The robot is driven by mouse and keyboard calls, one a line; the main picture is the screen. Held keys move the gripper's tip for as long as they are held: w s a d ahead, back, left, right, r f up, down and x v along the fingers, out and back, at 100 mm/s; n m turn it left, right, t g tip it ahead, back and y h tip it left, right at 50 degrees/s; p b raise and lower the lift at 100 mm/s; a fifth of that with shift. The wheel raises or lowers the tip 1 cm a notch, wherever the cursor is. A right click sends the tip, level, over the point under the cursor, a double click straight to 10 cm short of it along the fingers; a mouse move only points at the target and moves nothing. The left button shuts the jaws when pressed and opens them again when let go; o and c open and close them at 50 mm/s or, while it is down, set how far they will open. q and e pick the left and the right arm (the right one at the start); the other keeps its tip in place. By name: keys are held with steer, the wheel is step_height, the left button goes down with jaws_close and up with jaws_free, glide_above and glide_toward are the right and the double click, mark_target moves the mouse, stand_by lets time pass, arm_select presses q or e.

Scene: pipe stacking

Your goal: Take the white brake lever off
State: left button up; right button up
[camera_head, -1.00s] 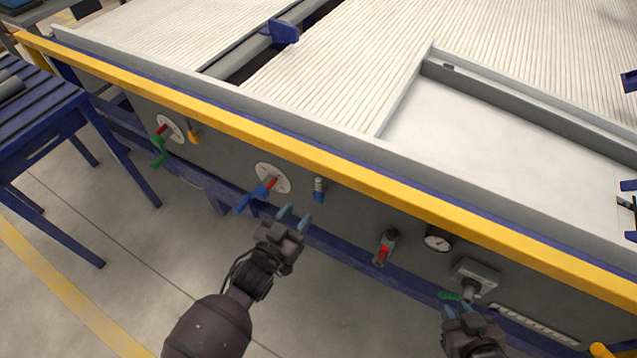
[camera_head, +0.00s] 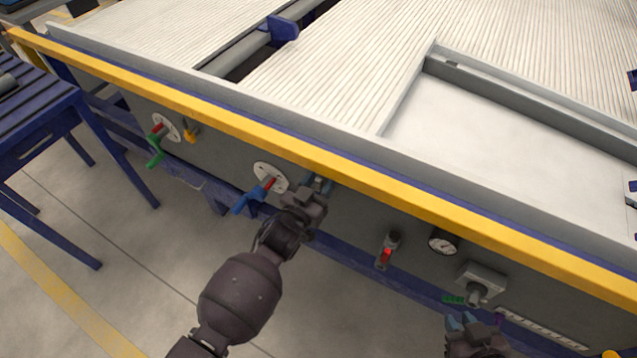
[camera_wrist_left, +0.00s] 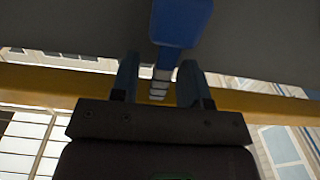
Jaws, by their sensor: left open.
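No plainly white lever shows. The small lever at my left gripper has a blue handle (camera_wrist_left: 181,22) and a pale ribbed part (camera_wrist_left: 158,86) in the left wrist view. My left gripper (camera_head: 318,184) is open at this lever, just under the yellow rail, and mostly hides it in the head view. In the left wrist view the fingers (camera_wrist_left: 158,68) stand on either side of the ribbed part, with gaps showing. My right gripper (camera_head: 464,322) is low at the right, its fingertips apart and empty, below a green handle (camera_head: 453,299).
A dial with a blue crank (camera_head: 254,195) is left of my left gripper. Further left are a yellow lever (camera_head: 190,134) and a green crank (camera_head: 155,150). A red-tipped lever (camera_head: 385,258) and a gauge (camera_head: 443,243) are to the right. The yellow rail (camera_head: 400,206) runs above.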

arm_select(q)
jaws_close()
arm_select(e)
steer(key=shift+s+f, duration=0.1)
